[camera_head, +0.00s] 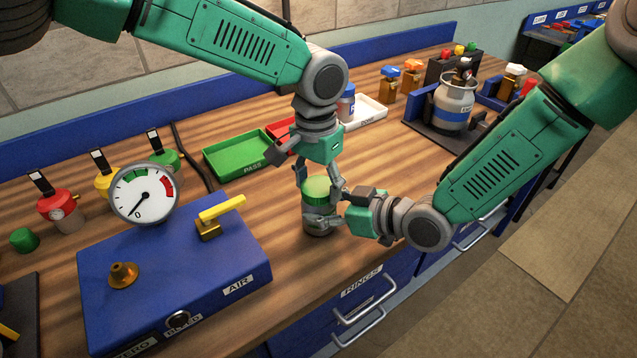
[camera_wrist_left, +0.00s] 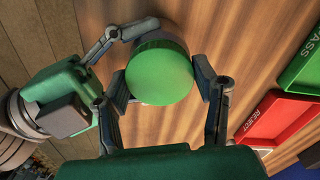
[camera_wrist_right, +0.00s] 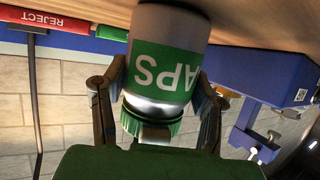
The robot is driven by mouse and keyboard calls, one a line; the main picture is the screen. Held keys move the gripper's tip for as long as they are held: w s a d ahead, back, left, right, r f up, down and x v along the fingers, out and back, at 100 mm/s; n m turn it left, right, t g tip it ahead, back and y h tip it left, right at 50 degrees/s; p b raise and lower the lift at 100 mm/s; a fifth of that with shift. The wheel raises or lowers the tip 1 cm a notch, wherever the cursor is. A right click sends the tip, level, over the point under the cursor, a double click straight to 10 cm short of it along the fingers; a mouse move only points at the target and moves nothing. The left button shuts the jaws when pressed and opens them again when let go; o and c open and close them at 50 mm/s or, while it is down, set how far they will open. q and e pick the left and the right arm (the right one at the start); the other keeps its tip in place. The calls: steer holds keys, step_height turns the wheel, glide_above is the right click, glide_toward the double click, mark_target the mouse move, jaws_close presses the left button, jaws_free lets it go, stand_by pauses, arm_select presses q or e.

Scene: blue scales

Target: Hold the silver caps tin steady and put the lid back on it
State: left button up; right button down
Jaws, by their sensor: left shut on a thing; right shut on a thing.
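The silver caps tin (camera_head: 318,222) stands upright near the bench's front edge, with a green label band. Its CAPS label shows upside down in the right wrist view (camera_wrist_right: 165,70). The green lid (camera_head: 315,186) is at the tin's top, also seen from above in the left wrist view (camera_wrist_left: 160,76). My left gripper (camera_head: 321,184) comes from above and is shut on the lid. My right gripper (camera_head: 331,212) comes from the right and is shut around the tin's body. The lid lines up with the tin; I cannot tell whether it is fully seated.
A blue box (camera_head: 175,275) with a gauge (camera_head: 145,194) and a yellow-handled valve (camera_head: 215,217) stands to the left. A green PASS tray (camera_head: 236,155) and a red REJECT tray (camera_wrist_left: 275,118) lie behind. A grey canister (camera_head: 455,103) stands at the back right. Drawers are below the front edge.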

arm_select(q)
steer(key=o, duration=1.4)
steer(key=shift+c, duration=0.2)
step_height(320, 180, up, 12)
steer(key=shift+w+a, duration=0.15)
steer(key=shift+w, duration=0.15)
arm_select(e)
steer(key=c, duration=0.5)
jaws_free()
steer(key=shift+c, duration=0.2)
steer(key=v, duration=1.2)
